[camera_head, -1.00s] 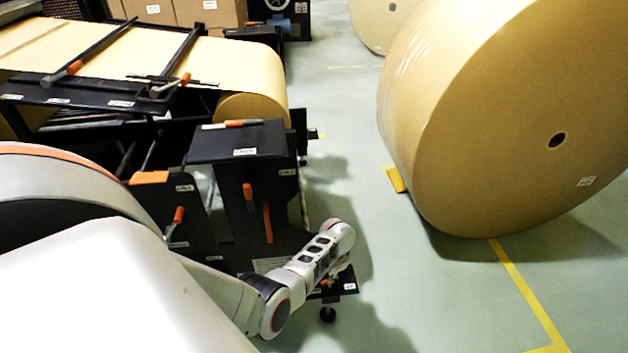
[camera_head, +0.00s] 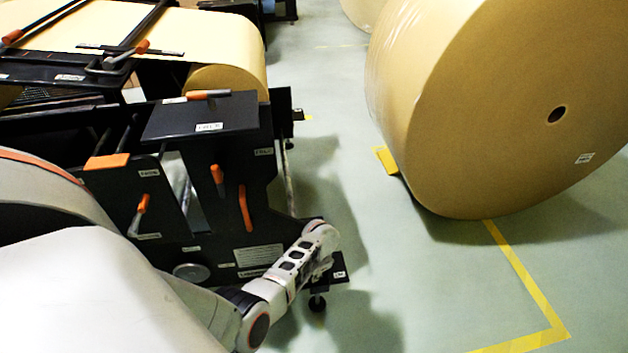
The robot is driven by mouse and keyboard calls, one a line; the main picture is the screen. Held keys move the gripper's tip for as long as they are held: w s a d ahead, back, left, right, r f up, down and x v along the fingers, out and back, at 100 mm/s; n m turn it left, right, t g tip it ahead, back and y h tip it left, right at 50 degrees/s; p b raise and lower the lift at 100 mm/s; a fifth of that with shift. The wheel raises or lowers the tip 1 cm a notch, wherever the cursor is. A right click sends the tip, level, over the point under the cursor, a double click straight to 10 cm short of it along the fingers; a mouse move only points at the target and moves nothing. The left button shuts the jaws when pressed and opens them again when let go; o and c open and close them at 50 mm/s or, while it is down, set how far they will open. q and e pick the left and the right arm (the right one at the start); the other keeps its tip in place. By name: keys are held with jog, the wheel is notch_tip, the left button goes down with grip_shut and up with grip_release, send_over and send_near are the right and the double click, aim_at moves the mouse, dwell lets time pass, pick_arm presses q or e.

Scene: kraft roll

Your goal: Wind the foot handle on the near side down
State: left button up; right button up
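The near-side foot of the black machine shows as a dark bracket (camera_head: 328,285) with a small white label and a round black levelling pad (camera_head: 317,304) below it, on the floor. The foot handle itself is hidden behind my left wrist and gripper. My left gripper (camera_head: 322,270) points down at the foot bracket, at the end of the white arm coming from the lower left. Its fingers are mostly hidden by the wrist, so I cannot tell whether they are open, shut or touching the handle. My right gripper is not in view.
A large kraft roll (camera_head: 480,130) stands at the right on the floor. Green floor with yellow tape (camera_head: 525,280) is clear between them.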

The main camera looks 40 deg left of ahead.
pick_arm(q)
jog(key=shift+w+r, duration=0.1)
jog(key=shift+r, duration=0.05)
grip_shut()
jog(key=shift+w+a+r+m+p, duration=0.2)
jog(key=shift+r+m+p, duration=0.1)
jog(key=shift+m+p, duration=0.2)
jog(key=shift+a+m+t+p, duration=0.1)
jog(key=shift+m+t+p, duration=0.25)
jog(key=shift+m, duration=0.15)
jog(key=shift+a+f+m, duration=0.1)
jog(key=shift+f+m, duration=0.05)
jog(key=shift+m, duration=0.45)
jog(key=shift+s+f, duration=0.1)
jog(key=shift+f, duration=0.15)
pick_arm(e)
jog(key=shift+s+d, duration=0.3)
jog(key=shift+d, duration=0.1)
pick_arm(q)
grip_release()
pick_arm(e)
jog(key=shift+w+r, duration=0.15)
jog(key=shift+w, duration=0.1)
